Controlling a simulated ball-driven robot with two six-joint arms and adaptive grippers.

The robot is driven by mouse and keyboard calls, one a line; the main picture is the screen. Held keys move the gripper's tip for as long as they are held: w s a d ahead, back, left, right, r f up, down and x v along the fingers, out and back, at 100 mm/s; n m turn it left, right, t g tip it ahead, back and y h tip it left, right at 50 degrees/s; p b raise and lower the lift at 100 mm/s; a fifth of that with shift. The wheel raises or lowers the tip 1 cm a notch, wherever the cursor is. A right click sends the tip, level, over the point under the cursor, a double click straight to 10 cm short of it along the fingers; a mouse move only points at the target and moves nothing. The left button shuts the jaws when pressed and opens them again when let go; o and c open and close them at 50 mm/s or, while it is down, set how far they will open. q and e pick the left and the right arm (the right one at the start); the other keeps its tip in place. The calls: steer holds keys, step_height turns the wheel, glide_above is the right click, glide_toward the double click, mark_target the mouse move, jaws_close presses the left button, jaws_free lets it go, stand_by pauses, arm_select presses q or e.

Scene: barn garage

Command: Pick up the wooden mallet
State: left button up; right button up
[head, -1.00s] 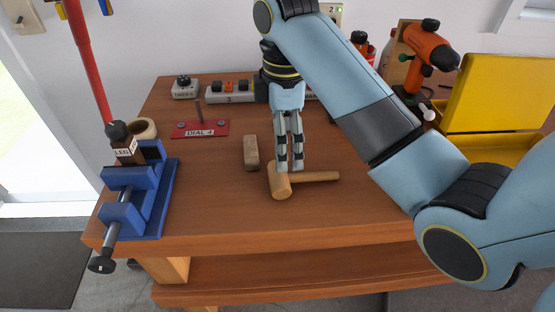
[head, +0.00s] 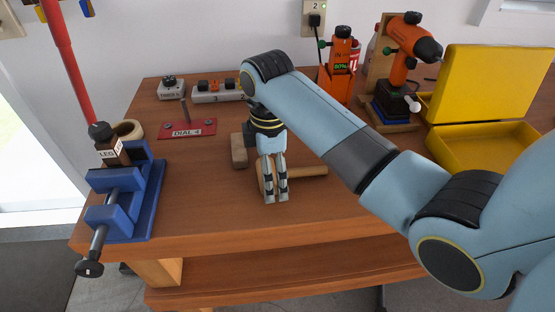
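The wooden mallet (head: 310,171) lies on the brown workbench, its handle pointing right. Its head is at the left, mostly hidden behind my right gripper (head: 276,199). That gripper points down in front of the mallet, its fingers crossing the picture over the head and the start of the handle. Its fingertips show below the handle in the picture. The fingers look close together, with a narrow gap. I cannot tell whether they touch the mallet or how far they are open. My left gripper is not in view.
A wooden block (head: 239,151) lies just left of the mallet. A blue vise (head: 127,205) stands at the left edge, a red DIAL 4 plate (head: 188,129) behind. An orange drill (head: 405,60) and an open yellow case (head: 480,145) stand at the right. The bench front is clear.

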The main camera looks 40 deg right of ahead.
steer(key=c, duration=0.4)
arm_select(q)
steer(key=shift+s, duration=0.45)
arm_select(e)
steer(key=c, duration=0.8)
steer(key=shift+o, duration=0.2)
